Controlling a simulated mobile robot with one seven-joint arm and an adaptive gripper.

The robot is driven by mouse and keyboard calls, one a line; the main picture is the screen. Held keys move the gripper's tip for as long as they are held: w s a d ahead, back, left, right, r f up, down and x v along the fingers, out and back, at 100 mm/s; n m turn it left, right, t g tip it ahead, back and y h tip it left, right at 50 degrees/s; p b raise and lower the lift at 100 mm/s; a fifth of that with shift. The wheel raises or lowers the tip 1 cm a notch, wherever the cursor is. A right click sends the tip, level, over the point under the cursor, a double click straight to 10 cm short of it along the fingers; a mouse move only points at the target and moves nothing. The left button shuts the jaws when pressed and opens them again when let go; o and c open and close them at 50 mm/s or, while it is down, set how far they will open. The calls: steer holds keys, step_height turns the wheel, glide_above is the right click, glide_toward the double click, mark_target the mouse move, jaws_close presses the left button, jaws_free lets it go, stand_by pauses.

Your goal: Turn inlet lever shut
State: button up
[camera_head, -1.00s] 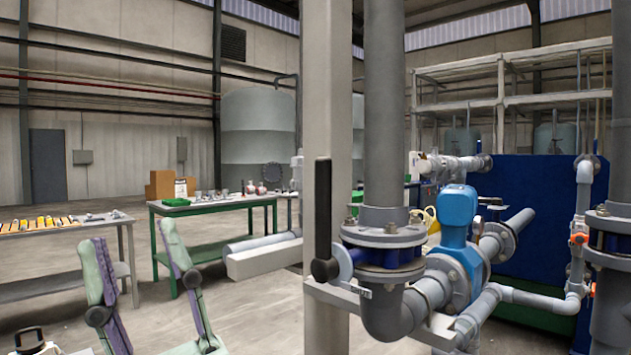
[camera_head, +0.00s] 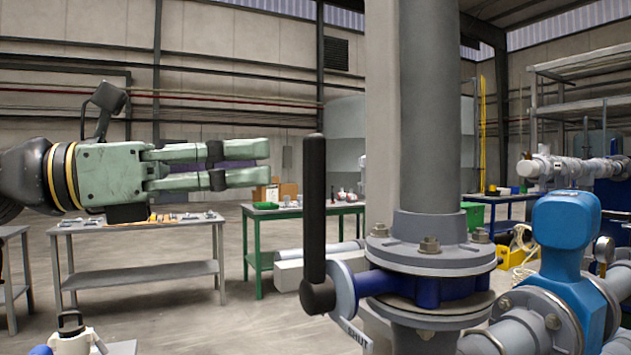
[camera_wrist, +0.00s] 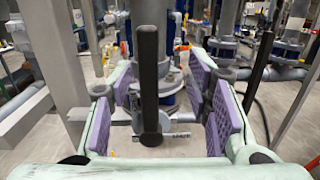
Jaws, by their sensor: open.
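The inlet lever (camera_head: 314,210) is a black handle standing upright on a grey round hub at the left side of a blue valve body (camera_head: 425,287). A white label reading SHUT (camera_head: 358,335) sits low beside the hub. My gripper (camera_head: 266,163) is open and empty, pointing right, with its fingertips left of the lever in the head view. In the wrist view the lever (camera_wrist: 149,75) stands upright ahead, between the two purple-padded fingers in the picture. Whether the fingers reach around it is unclear; I see no contact.
A thick grey vertical pipe (camera_head: 430,110) rises above the valve, with a pale column (camera_head: 379,130) behind it. A blue pump-like unit (camera_head: 565,235) stands right. A grey table (camera_head: 130,227) and a green table (camera_head: 262,226) stand behind.

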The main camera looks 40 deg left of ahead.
mark_target(305, 172)
steer(key=shift+n+y, duration=0.4)
steer(key=shift+y, duration=0.3)
steer(key=x, duration=0.3)
steer(key=p+x, duration=0.1)
steer(key=x, duration=0.2)
steer(key=a+f+x, duration=0.1)
steer(key=x, duration=0.2)
steer(key=shift+w+d+p, duration=0.1)
steer(key=shift+w+p, duration=0.2)
steer(key=shift+w, duration=0.25)
jaws_close()
